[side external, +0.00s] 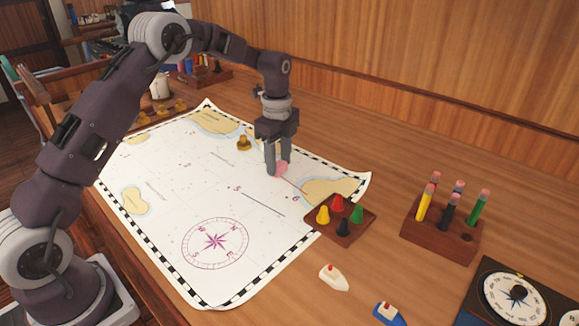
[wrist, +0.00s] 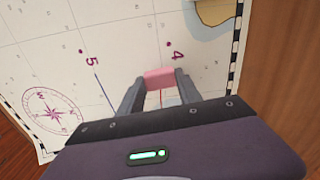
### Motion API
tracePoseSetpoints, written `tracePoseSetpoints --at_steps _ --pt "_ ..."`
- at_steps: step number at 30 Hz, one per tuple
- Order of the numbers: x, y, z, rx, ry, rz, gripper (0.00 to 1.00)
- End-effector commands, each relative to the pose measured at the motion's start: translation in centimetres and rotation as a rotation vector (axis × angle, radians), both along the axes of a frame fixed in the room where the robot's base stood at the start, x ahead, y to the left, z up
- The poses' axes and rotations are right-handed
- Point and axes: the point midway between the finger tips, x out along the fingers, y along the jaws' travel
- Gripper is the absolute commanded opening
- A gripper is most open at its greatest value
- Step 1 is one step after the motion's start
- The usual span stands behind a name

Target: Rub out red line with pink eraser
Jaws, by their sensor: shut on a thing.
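My gripper (side external: 277,172) is shut on the pink eraser (side external: 282,168), low over the chart (side external: 190,165). In the wrist view the eraser (wrist: 159,79) sits between the two fingertips. I cannot tell whether it touches the paper. A short stretch of red line (wrist: 161,97) shows between the fingers in the wrist view; the rest of it is hidden by the gripper and eraser. A dark purple line (wrist: 104,90) lies to the left of it on the chart, by the number 5; it also shows in the side view (side external: 264,205).
A brass weight (side external: 244,143) stands on the chart behind my gripper. A small wooden tray of coloured pawns (side external: 341,232) overlaps the chart's right edge.

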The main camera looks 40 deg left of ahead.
Motion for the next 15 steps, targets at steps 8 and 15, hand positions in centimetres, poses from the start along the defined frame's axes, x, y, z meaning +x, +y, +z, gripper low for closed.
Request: tracePoseSetpoints --at_steps 8,15 --pt "-0.2 -1.9 0.0 -0.001 0.0 -0.002 0.09" --pt "-0.6 -5.9 0.0 0.0 0.001 -0.004 0.09"
